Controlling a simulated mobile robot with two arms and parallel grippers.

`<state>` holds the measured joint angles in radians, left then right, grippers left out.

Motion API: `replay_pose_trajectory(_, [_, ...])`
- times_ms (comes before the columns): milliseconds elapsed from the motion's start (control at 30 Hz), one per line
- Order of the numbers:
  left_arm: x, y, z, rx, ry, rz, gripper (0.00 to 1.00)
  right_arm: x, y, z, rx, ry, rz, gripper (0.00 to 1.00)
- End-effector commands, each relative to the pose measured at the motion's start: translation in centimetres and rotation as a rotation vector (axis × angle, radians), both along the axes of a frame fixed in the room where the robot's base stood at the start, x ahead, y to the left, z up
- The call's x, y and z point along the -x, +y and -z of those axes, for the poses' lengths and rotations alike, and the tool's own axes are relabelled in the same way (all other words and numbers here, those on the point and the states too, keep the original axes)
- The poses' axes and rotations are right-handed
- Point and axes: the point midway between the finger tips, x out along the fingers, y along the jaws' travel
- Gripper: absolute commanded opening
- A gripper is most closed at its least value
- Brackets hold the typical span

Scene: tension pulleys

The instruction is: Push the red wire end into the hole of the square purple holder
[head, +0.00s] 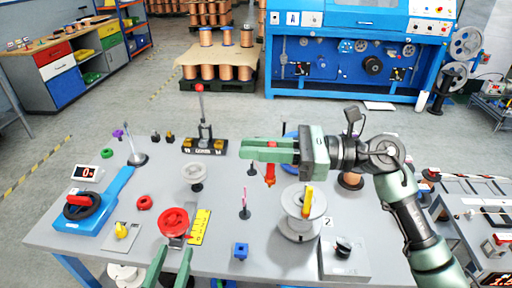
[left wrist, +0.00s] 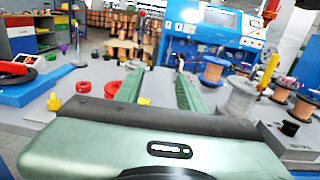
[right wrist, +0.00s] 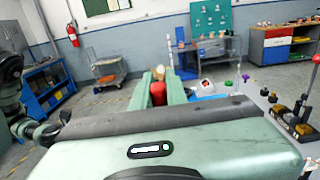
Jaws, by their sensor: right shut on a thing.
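My right gripper (head: 268,150) is shut on a red wire end (head: 269,175), a red piece with a pointed lower tip that hangs below the fingers, above the table. In the right wrist view the red piece (right wrist: 158,93) sits between the fingers. A small purple piece (head: 117,133) is at the table's far left; its shape and any hole are too small to tell.
A white spool (head: 300,212) with a yellow piece stands right of centre. A red disc (head: 173,222), yellow plate (head: 200,227), white pulley (head: 194,173) and thin pink-topped pins (head: 244,209) stand on the grey table. A stand with a red-topped lever (head: 201,110) is behind.

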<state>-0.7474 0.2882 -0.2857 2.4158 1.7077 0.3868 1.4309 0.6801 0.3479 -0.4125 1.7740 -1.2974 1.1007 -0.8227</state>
Motion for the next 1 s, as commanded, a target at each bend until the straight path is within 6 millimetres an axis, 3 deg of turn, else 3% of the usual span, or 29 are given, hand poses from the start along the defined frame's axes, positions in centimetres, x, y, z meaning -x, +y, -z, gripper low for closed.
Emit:
replay_pose_trajectory(167, [0.0, 0.3, 1.1, -0.052, 0.009, -0.019, 0.39, 0.0, 0.0, 0.0, 0.000, 0.000, 0.000, 0.00])
replay_pose_trajectory(267, [-0.4, -0.1, 3.7, -0.190, 0.028, 0.000, 0.39, 0.0, 0.0, 0.0, 0.000, 0.000, 0.000, 0.00])
replay_pose_trajectory(367, [-0.9, -0.6, 8.0, -0.413, 0.063, 0.039, 0.39, 0.0, 0.0, 0.0, 0.000, 0.000, 0.000, 0.00])
replay_pose_trajectory(633, [-0.3, -1.7, 22.7, -1.111, 0.176, 0.263, 0.39, 0.0, 0.0, 0.0, 0.000, 0.000, 0.000, 0.00])
replay_pose_trajectory(867, [3.2, -1.6, 34.8, -1.615, 0.240, 0.566, 0.39, 0.0, 0.0, 0.0, 0.000, 0.000, 0.000, 0.00])
replay_pose_trajectory(1000, [6.5, -1.0, 41.7, -1.882, 0.249, 0.804, 0.39, 0.0, 0.0, 0.0, 0.000, 0.000, 0.000, 0.00])
